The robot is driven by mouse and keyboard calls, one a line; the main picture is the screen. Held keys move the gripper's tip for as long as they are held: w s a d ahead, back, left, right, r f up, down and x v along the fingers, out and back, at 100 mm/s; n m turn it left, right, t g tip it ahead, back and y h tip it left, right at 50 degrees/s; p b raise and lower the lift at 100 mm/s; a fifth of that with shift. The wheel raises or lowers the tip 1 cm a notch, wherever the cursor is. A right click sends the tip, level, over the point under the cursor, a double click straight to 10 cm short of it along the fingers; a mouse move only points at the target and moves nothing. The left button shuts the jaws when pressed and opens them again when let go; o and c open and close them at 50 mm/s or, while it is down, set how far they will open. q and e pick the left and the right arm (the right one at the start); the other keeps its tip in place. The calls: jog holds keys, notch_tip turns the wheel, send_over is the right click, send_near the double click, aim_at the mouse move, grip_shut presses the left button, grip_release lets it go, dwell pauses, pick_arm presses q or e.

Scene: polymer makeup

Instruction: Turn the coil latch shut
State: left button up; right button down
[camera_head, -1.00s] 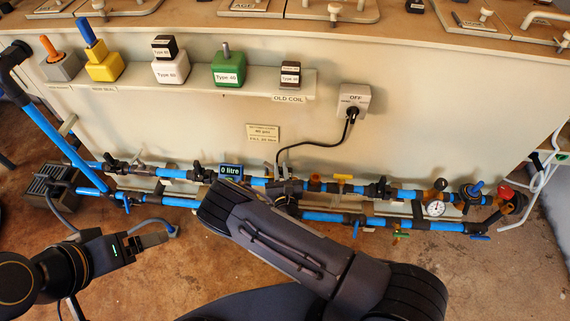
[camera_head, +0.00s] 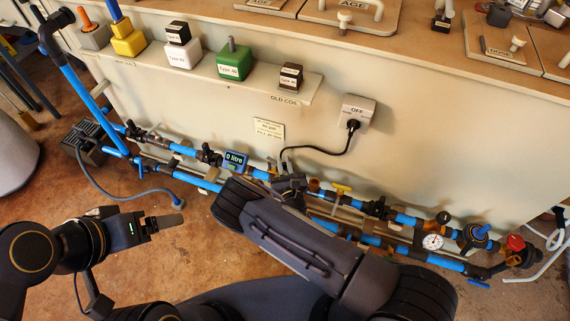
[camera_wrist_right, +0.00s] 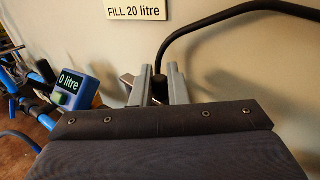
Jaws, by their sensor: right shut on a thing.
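My right gripper (camera_head: 289,183) is at the upper blue pipe, right of the "0 litre" meter (camera_head: 235,161), mostly hidden by my forearm. In the right wrist view its two grey fingers (camera_wrist_right: 157,88) are closed around a small black part (camera_wrist_right: 158,84) where a black cable (camera_wrist_right: 166,50) ends. I cannot tell whether this part is the coil latch or how far it is turned; its lower side is hidden behind my wrist. My left gripper (camera_head: 160,224) is over the floor at lower left, away from the pipes; its jaw opening is unclear.
The black cable runs up to a box marked OFF (camera_head: 357,111) on the cabinet wall. A shelf (camera_head: 262,91) above holds several coloured coil blocks. A pressure gauge (camera_head: 432,242) and valves stand along the pipes to the right. A hose end (camera_head: 185,205) lies near my left gripper.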

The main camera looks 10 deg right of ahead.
jog(key=c, duration=1.5)
grip_release()
jog(key=shift+w, duration=0.1)
jog(key=s, duration=0.2)
jog(key=s+p, duration=0.1)
jog(key=s, duration=0.2)
jog(key=s+p, duration=0.1)
jog(key=s, duration=0.1)
jog(key=shift+s+d, duration=0.35)
jog(key=shift+s, duration=0.05)
